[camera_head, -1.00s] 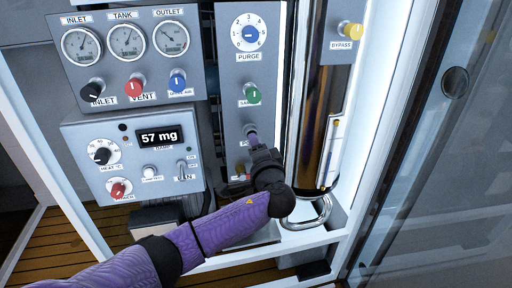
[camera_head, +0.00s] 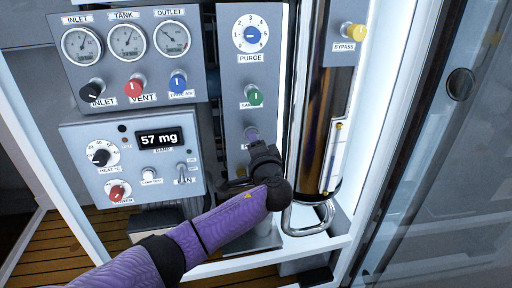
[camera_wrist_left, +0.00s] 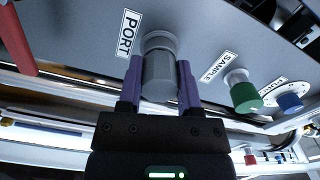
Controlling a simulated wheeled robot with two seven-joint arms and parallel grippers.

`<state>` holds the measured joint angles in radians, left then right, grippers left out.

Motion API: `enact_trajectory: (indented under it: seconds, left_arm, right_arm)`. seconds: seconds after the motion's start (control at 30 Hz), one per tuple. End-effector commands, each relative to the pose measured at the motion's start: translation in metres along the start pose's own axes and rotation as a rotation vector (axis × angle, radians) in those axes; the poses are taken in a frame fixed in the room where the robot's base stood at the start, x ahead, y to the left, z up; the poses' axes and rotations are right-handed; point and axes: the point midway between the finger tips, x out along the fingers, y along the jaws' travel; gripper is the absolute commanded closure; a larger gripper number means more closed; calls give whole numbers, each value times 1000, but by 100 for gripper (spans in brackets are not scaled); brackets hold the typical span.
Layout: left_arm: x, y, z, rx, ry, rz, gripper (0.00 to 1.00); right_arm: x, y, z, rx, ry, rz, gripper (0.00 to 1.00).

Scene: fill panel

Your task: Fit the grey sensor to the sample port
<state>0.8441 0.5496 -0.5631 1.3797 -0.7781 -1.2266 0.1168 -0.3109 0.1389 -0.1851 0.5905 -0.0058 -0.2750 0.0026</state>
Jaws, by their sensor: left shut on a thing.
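My left gripper (camera_head: 252,141) is at the lower part of the narrow purge panel, just below the green sample knob (camera_head: 254,97). In the left wrist view its two purple fingers (camera_wrist_left: 160,86) are shut on the grey sensor (camera_wrist_left: 158,78), a short grey cylinder. The sensor's far end lines up with a round grey collar, the sample port (camera_wrist_left: 159,40), beside the PORT label (camera_wrist_left: 130,33). The two look in contact, but I cannot tell how far the sensor is seated. In the head view my gripper hides most of the sensor. My right gripper is not in view.
A tall shiny cylinder (camera_head: 320,120) stands close to the right of my gripper, with a metal loop handle (camera_head: 308,217) below. Left are the gauge panel (camera_head: 200,62) and the 57 mg display box (camera_head: 160,137). A glass door (camera_head: 440,170) stands at the far right.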

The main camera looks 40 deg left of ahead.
Motion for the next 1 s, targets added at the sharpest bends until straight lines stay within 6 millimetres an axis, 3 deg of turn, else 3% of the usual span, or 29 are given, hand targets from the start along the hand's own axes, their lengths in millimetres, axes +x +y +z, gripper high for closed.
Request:
enact_trajectory:
  seconds: [0.07, 0.1, 0.27, 0.3, 0.57, 0.8, 1.0]
  left_arm:
    - [2, 1, 0, 0, 0, 0, 100]
    - [2, 0, 0, -1, 1, 0, 51]
    - [2, 0, 0, -1, 1, 0, 17]
    - [2, 0, 0, -1, 1, 0, 14]
    - [-3, -2, -1, 0, 1, 1, 14]
    - [-61, -7, -2, -4, 4, 2, 14]
    - [-94, -2, -1, -2, 2, 1, 14]
  right_arm:
    - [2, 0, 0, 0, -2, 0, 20]
    - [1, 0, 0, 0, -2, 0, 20]
    - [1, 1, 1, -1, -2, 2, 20]
    - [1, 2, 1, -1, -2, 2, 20]
    - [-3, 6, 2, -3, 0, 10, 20]
    - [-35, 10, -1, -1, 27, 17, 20]
    - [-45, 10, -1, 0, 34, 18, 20]
